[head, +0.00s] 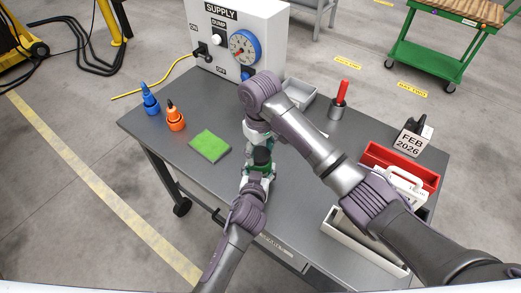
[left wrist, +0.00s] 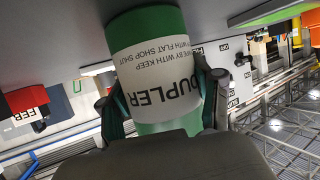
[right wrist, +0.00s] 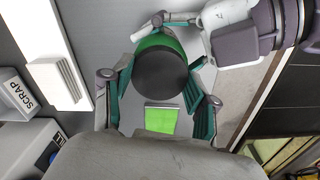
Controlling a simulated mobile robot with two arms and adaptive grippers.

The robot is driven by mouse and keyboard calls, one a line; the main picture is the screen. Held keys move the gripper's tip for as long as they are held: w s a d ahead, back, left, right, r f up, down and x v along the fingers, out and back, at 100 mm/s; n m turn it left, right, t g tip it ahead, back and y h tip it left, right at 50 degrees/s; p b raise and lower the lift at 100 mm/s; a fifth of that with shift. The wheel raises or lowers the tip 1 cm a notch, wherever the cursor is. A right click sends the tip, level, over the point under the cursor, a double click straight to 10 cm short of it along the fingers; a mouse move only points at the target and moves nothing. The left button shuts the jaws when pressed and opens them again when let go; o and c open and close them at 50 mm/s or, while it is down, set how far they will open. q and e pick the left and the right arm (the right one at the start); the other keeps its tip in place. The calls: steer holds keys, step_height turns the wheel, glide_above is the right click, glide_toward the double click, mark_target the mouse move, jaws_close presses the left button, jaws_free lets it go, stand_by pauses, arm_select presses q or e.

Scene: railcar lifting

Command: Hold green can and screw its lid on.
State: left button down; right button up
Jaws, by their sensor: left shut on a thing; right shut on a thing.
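The green can (left wrist: 165,88) stands with a white label, seen upside down in the left wrist view. My left gripper (head: 260,172) is shut around its side, with a finger on each side of the label. The black lid (right wrist: 161,74) is over the top of the can in the right wrist view. My right gripper (head: 256,146) reaches down from above and is shut on the lid, its fingers on either side. Whether the lid's thread is engaged is hidden. In the head view the can is mostly hidden by my grippers.
A green pad (head: 209,146) lies left of the can. A blue bottle (head: 150,99) and an orange bottle (head: 175,118) stand beyond it. The supply box (head: 238,35) is at the back. A red tray (head: 431,179) and a white tray (head: 345,238) are on the right.

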steer(key=shift+s+a+m, duration=0.1)
steer(key=shift+s+m, duration=0.05)
steer(key=shift+m, duration=0.75)
steer(key=o, duration=1.3)
steer(key=shift+r, duration=2.25)
steer(key=shift+c, duration=0.4)
